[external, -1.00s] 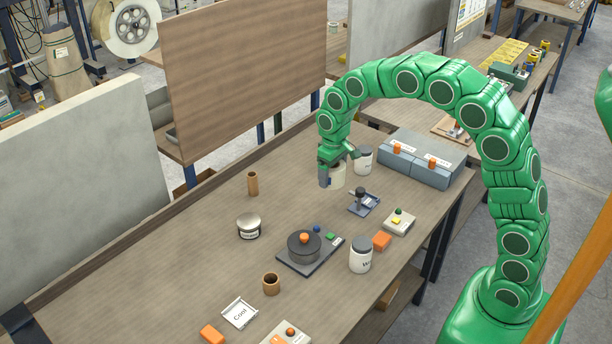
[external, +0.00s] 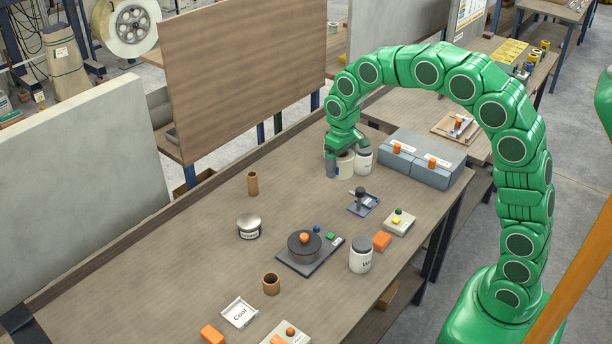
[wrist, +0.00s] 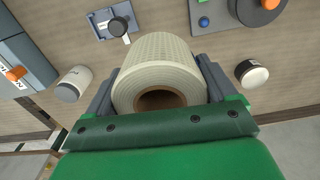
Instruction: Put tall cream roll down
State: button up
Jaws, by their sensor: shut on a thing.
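The tall cream roll (wrist: 160,55) fills the middle of the wrist view, its brown core facing the camera. My gripper (wrist: 160,92) has one finger on each side of it and is shut on it. In the external view the cream roll (external: 346,164) shows partly behind my gripper (external: 340,165), close to the tabletop at the back right. It is just left of a white jar with a grey lid (external: 364,160). I cannot tell whether the roll's bottom touches the table.
A grey box with orange knobs (external: 420,158) stands to the right. A blue stamp device (external: 362,202) sits in front of the roll. A dark turntable (external: 306,248), a brown tube (external: 252,184) and a round tin (external: 249,227) stand farther left. The table between them is clear.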

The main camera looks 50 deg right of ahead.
jog(key=s+a+m, duration=0.1)
jog(key=s, duration=0.6)
send_over(317, 211)
jog(key=s, duration=0.1)
notch_tip(317, 211, down, 14)
jog(key=shift+d+r, duration=0.1)
jog(key=shift+d, duration=0.05)
jog(key=shift+w+f, duration=0.5)
jog(key=shift+f, duration=1.7)
jog(key=shift+f, duration=0.1)
jog(key=o, duration=0.9)
